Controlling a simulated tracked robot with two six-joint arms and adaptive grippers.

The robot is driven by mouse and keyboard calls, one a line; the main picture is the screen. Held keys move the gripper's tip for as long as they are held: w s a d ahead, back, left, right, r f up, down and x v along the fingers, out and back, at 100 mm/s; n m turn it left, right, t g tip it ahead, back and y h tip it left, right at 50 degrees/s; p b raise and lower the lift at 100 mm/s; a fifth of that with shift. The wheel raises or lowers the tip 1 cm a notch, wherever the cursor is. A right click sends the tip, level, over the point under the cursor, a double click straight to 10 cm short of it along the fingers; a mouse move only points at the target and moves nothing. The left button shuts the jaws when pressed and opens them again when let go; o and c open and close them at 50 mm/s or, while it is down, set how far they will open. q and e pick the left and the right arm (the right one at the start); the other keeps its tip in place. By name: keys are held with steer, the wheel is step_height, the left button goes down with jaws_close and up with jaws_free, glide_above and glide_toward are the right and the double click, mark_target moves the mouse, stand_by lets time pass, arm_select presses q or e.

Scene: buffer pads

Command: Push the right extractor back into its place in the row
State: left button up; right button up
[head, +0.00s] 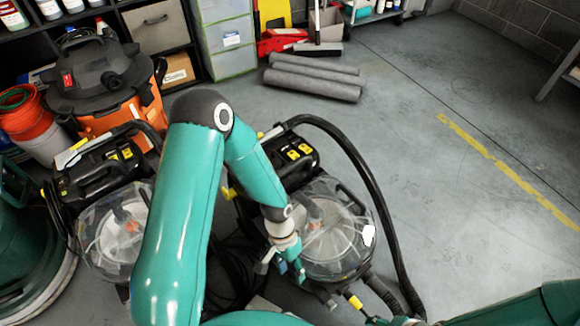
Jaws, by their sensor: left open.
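The right extractor (333,246) has a black top with yellow latches and a clear round tank; a black hose loops around its right side. The left extractor (108,238), of the same kind, stands to its left, partly hidden by my left arm. My left gripper (290,268) is open and points down at the left edge of the right extractor's tank. I cannot tell whether it touches the tank. My right arm enters at the bottom right; its gripper (393,321) is at the bottom edge, mostly cut off.
An orange and black vacuum (105,85) stands behind the left extractor, near orange buckets (25,113). Grey rolls (312,82) lie on the floor at the back. A dark green machine (28,255) is at the left edge. Floor with a yellow line (500,165) is clear on the right.

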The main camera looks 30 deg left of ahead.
arm_select(q)
steer(key=w+a+r+y, duration=0.1)
steer(key=w+a+r, duration=0.1)
steer(key=w, duration=0.1)
steer(key=w+a+r+m, duration=0.1)
steer(key=w+a+r, duration=0.1)
steer(key=w, duration=0.2)
steer(key=w+a+r+m+y, duration=0.1)
steer(key=w+a+r, duration=0.1)
steer(key=w, duration=0.1)
steer(key=shift+w+a+r+y, duration=0.1)
steer(key=shift+w+r+y, duration=0.05)
steer(key=shift+r+y, duration=0.15)
steer(key=w+a+r+y, duration=0.1)
steer(key=w+a+r, duration=0.2)
steer(key=w+r, duration=0.2)
steer(key=t+y, duration=0.2)
steer(key=t, duration=0.2)
glide_toward(288, 167)
steer(key=shift+m, duration=0.4)
steer(key=b+x, duration=0.5)
steer(key=x, duration=0.4)
steer(key=shift+f, duration=0.35)
jaws_close()
